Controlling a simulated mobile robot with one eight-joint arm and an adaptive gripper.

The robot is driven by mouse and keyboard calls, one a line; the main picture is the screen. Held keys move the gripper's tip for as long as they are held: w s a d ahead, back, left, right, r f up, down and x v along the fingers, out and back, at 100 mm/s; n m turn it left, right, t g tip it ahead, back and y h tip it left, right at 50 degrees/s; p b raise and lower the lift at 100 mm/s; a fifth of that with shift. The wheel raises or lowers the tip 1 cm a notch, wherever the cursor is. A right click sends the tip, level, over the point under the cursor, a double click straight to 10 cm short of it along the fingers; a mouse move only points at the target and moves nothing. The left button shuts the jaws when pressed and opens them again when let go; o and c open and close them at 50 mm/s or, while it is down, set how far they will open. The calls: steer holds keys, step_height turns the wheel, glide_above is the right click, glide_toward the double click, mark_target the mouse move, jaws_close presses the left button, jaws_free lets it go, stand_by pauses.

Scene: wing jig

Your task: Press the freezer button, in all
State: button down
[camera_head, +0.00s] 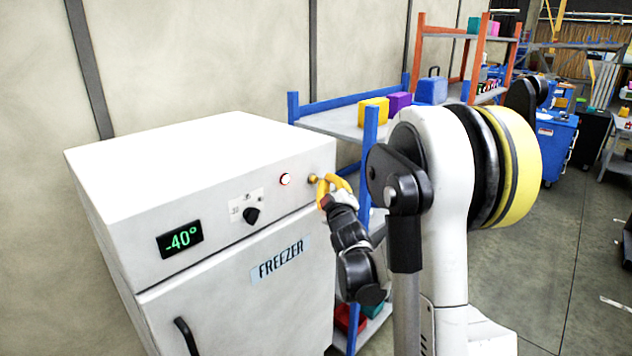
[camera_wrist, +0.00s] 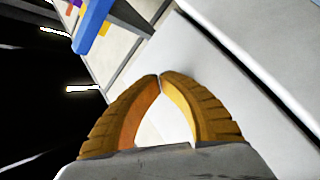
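The white freezer (camera_head: 205,215) stands at left in the head view. My gripper (camera_head: 320,181) is just right of the button, at the panel's right end, beside a small brass-coloured round part (camera_head: 312,178). I cannot tell whether it touches the panel. In the wrist view the yellow fingertips (camera_wrist: 159,77) meet, with nothing held between them. A pale surface lies beyond them; the button does not show there.
A display (camera_head: 180,239) reads -40°. The freezer door has a black handle (camera_head: 187,336). A blue-framed shelf (camera_head: 340,122) with coloured boxes stands close behind my arm. Open floor (camera_head: 530,250) lies to the right.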

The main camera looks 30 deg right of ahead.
steer(key=shift+w+a, duration=0.1)
steer(key=shift+w, duration=0.35)
steer(key=shift+w+a+b, duration=0.1)
steer(key=shift+w+b, duration=0.25)
steer(key=shift+w, duration=0.1)
stand_by(0.6)
steer(key=shift+s, duration=0.1)
steer(key=shift+s+d, duration=0.2)
steer(key=shift+s, duration=0.6)
steer(key=shift+s+d+b, duration=0.15)
steer(key=shift+s+d, duration=0.05)
steer(key=shift+s, duration=0.6)
steer(key=shift+s+d+b, duration=0.2)
steer(key=shift+s, duration=0.65)
steer(key=shift+s+d+b, duration=0.15)
steer(key=shift+s+d, duration=0.05)
steer(key=shift+s, duration=0.6)
